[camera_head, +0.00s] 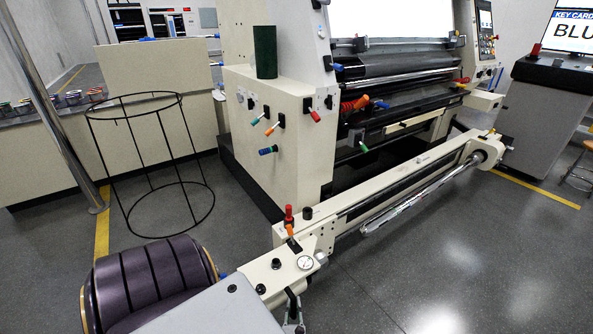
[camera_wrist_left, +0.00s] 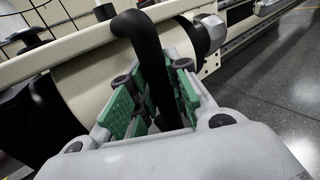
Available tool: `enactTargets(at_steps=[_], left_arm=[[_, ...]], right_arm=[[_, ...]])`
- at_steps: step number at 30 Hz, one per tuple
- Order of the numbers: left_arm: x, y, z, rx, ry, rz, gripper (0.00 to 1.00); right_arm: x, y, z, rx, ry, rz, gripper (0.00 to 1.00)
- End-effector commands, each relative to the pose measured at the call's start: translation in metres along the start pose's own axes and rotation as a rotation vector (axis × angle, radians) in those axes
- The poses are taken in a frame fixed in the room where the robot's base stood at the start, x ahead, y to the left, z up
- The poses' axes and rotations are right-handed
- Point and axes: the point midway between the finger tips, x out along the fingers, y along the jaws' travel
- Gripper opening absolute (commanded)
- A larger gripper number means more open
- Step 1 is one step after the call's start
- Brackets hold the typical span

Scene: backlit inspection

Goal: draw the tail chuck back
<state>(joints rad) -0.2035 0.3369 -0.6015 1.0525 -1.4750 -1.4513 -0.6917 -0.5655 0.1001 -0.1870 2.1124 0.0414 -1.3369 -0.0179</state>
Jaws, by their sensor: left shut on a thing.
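My left gripper (camera_head: 292,318) is at the bottom of the head view, at the near end of the cream beam. In the left wrist view its green-padded fingers (camera_wrist_left: 152,98) are shut on a black bent handle (camera_wrist_left: 145,45) that rises between them. Beyond the handle lies a cream cylinder with a black collar and a silver nose, which looks like the tail chuck (camera_wrist_left: 210,32). In the head view a small silver tip of it (camera_head: 321,257) shows. Most of the handle is hidden by the gripper in the head view. My right gripper is not in view.
A silver shaft (camera_head: 420,198) runs along the cream beam (camera_head: 400,185) to the far right end. A wire stand (camera_head: 150,165) is at left.

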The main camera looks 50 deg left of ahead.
Motion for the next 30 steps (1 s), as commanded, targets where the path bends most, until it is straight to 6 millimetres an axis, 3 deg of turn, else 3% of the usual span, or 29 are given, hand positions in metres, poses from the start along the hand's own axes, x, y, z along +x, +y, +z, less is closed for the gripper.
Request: enactTargets(at_steps=[6, 7, 12, 30], left_arm=[[-0.0015, 0.0000, -0.0012, 0.001, 0.002, -0.001, 0.00], [-0.0014, 0.0000, -0.0012, 0.001, 0.002, -0.001, 0.20], [-0.0009, -0.0002, -0.0008, 0.000, 0.002, -0.001, 0.41], [0.0005, 0.0001, 0.0051, -0.001, 0.000, 0.000, 0.41]], right_arm=[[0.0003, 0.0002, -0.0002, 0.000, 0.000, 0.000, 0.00], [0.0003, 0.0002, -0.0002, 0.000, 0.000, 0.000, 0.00], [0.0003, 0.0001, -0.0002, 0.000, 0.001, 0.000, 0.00], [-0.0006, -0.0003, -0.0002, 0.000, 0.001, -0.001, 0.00]])
